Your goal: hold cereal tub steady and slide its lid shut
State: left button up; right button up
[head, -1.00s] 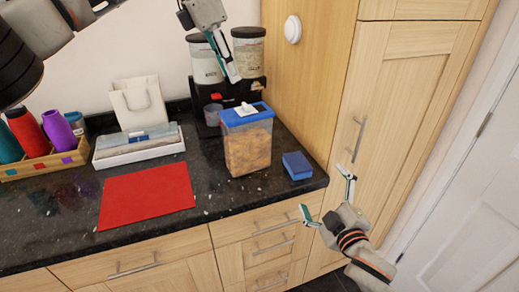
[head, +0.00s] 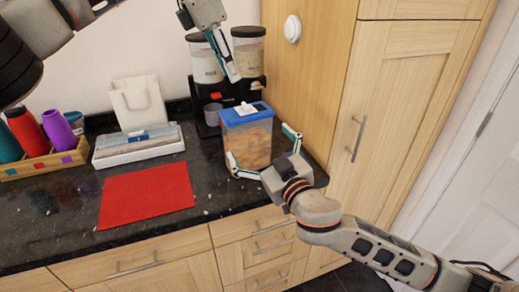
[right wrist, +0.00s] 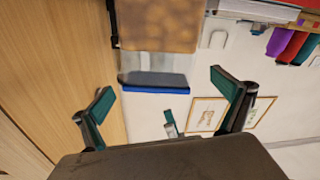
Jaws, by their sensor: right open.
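The cereal tub (head: 249,143) stands upright on the dark counter, clear-walled and partly filled with orange-brown cereal. Its blue lid (head: 258,117) carries a white knob (head: 245,108); I cannot tell how far the lid is shut. My right gripper (head: 261,151) is open, one finger at each side of the tub; contact is not clear. The right wrist view shows the tub (right wrist: 155,28) upside down, with the blue lid edge (right wrist: 155,90) beyond the spread fingers (right wrist: 165,90). My left gripper (head: 233,77) hangs above and behind the lid, fingers together, apart from the tub.
A black dispenser stand with two clear canisters (head: 208,62) is behind the tub. A red mat (head: 147,195) and a white tray (head: 140,151) lie to the left. A tall wooden cabinet (head: 400,100) bounds the right. The blue block is hidden behind my right gripper.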

aim_at(247, 135)
jog(key=shift+w+a+f+m+g, duration=0.1)
jog(key=shift+w+f+m+g, duration=0.15)
jog(key=shift+f+m, duration=0.55)
jog(key=shift+w+d+f+m, duration=0.2)
jog(key=shift+f+m, duration=0.35)
jog(key=shift+m, duration=0.15)
jog(key=shift+w, duration=0.15)
jog(key=shift+x, duration=3.8)
jog(key=shift+f, duration=0.1)
